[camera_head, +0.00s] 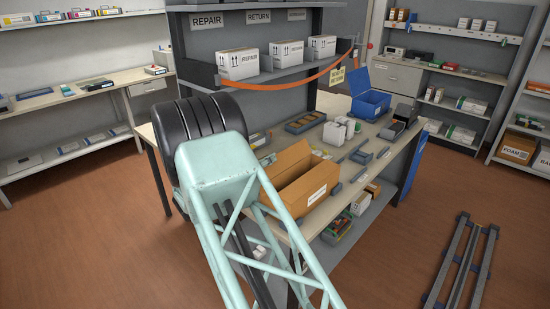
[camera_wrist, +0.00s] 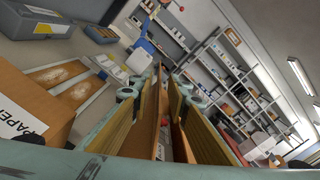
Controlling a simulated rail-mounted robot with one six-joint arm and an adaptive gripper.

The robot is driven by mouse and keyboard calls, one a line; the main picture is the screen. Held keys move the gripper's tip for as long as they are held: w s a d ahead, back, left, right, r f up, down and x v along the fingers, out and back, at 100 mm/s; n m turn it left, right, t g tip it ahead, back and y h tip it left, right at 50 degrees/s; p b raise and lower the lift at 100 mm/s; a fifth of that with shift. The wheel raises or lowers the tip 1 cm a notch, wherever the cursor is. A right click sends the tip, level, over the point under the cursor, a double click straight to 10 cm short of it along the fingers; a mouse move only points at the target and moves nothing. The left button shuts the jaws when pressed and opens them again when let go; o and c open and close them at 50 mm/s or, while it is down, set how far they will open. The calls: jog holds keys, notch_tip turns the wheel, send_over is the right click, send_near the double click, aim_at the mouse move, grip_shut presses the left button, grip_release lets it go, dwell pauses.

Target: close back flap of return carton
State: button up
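The brown return carton (camera_head: 305,187) stands on the bench, partly behind my arm in the head view. Its top looks open, with a tall cardboard panel (camera_head: 286,162) standing up at its back left side. In the wrist view, my gripper (camera_wrist: 161,85) has two fingers with yellowish inner faces, set apart. A brown cardboard panel (camera_wrist: 153,118) runs between them, with a dark gap on its right. I cannot tell whether either finger touches it. The gripper is hidden in the head view.
In the wrist view, a labelled brown box (camera_wrist: 22,112) is close at left.

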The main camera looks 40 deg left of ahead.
aim_at(285, 160)
jog(key=shift+w, duration=2.3)
grip_shut()
